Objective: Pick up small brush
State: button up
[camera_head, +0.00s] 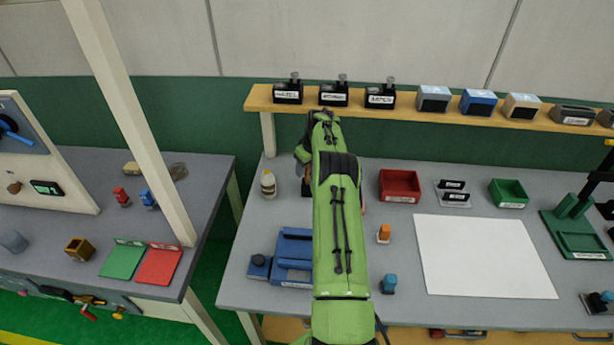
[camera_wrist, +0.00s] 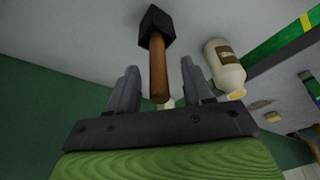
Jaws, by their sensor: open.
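In the wrist view, a thing with a round wooden handle and a black block at its far end, likely the small brush (camera_wrist: 158,72), points its handle toward my gripper (camera_wrist: 159,65). My gripper is open, with one grey finger on each side of the handle. Gaps show between handle and fingers. I cannot make out bristles. In the head view my green arm reaches over the bench and hides the gripper and most of this thing. A small dark block beside the arm may be its black end.
A cream bottle (camera_head: 268,184) stands left of the arm, close to the gripper in the wrist view (camera_wrist: 226,68). A blue fixture (camera_head: 293,250) sits nearer on the bench. A shelf (camera_head: 430,104) with labelled items spans the back. A red bin (camera_head: 400,186) lies to the right.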

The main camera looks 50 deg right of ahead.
jog(key=shift+x, duration=0.85)
jog(key=shift+c, duration=1.3)
grip_shut()
notch_tip(320, 180, up, 10)
jog(key=shift+r+p, duration=0.1)
jog(key=shift+p, duration=0.5)
